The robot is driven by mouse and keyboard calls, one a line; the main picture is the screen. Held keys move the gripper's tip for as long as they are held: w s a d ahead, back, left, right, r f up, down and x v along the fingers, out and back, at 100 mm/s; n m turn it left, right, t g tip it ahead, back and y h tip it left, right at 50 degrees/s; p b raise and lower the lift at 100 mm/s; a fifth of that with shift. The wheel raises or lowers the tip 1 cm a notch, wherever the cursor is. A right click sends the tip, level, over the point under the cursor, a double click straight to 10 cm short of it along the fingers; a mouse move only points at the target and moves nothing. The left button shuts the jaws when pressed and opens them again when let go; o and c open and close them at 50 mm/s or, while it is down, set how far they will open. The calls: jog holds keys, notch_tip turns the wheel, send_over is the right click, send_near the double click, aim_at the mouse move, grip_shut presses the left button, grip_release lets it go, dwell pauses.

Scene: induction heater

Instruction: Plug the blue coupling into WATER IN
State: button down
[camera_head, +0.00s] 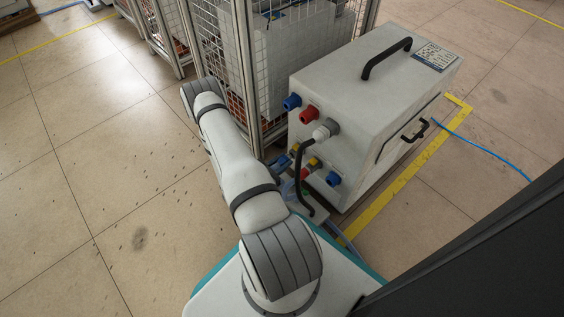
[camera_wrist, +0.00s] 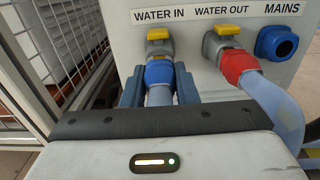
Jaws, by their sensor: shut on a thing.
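In the wrist view, the blue coupling (camera_wrist: 158,73) with its pale hose is between the two blue fingers of my gripper (camera_wrist: 158,90), which is shut on it. The coupling is upright in the picture, directly in front of the grey WATER IN port with its yellow latch (camera_wrist: 158,34), below the WATER IN label (camera_wrist: 159,15). Its front meets the port with no visible gap; I cannot tell how deep it sits. In the head view, my arm and a black cable partly hide my gripper (camera_head: 283,164) at the heater's (camera_head: 365,105) lower connectors.
The red coupling (camera_wrist: 240,65) sits at WATER OUT, its hose bending down on the right. The blue MAINS socket (camera_wrist: 277,43) is farther right. A mesh cage (camera_head: 232,60) stands close on the left. A black cable (camera_head: 300,175) hangs by the lower ports. Open floor (camera_head: 110,170) lies left.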

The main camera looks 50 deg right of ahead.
jog(key=shift+d, duration=0.65)
dwell(0.8)
jog(key=c, duration=1.1)
grip_release()
jog(key=shift+o, duration=0.2)
jog(key=shift+a, duration=0.1)
jog(key=shift+w+a+p, duration=0.2)
jog(key=shift+a+p, duration=0.5)
jog(key=shift+a, duration=1.2)
jog(key=shift+w+a+p, duration=0.15)
jog(key=shift+a+p, duration=0.55)
jog(key=shift+a, duration=1.2)
